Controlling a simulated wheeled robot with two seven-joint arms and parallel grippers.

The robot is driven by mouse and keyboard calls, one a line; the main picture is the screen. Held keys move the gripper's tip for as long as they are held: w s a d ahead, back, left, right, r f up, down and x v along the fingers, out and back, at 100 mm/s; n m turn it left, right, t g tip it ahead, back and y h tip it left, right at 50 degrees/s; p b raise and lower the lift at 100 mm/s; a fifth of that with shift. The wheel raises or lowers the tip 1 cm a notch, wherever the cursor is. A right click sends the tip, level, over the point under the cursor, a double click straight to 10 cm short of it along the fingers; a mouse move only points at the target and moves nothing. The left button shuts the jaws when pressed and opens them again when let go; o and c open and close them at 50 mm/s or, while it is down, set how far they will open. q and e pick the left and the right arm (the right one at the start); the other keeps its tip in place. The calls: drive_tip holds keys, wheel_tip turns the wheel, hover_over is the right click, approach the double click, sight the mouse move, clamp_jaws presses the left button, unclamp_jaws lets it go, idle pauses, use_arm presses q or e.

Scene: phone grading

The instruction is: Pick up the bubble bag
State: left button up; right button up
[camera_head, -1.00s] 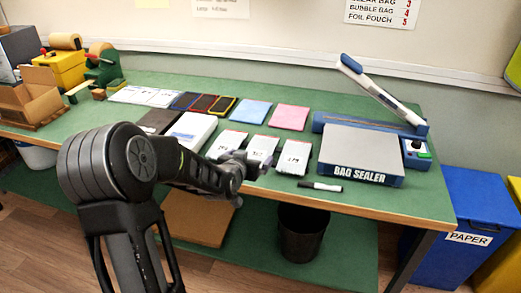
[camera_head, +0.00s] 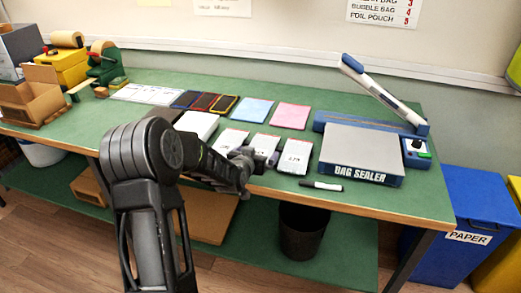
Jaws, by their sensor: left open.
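Flat bag-like sheets lie on the green table: a light blue one (camera_head: 254,111) and a pink one (camera_head: 291,116) side by side behind the front row. I cannot tell from the surfaces which is the bubble bag. In the front row lie several white labelled packets, including one at the right (camera_head: 295,157). My left gripper (camera_head: 264,162) is open and empty, over the front edge of the table by the middle packet and in front of the blue and pink sheets. My arm partly covers the white packets. My right gripper is not in view.
A bag sealer (camera_head: 361,150) with a raised arm stands at the right. A black marker (camera_head: 322,186) lies before it. Dark phones (camera_head: 205,102) lie left of the blue sheet. A cardboard box (camera_head: 32,98) is at far left. A bin (camera_head: 302,232) stands below.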

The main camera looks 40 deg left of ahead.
sight(259, 153)
use_arm(q)
drive_tip(key=x, duration=0.2)
drive_tip(key=shift+w+a+f, duration=0.1)
drive_tip(key=shift+w, duration=0.2)
drive_tip(key=shift+c, duration=0.2)
drive_tip(key=c, duration=1.4)
wheel_tip(259, 153, up, 10)
drive_tip(key=shift+r+b, duration=0.1)
drive_tip(key=shift+b, duration=0.3)
idle(0.3)
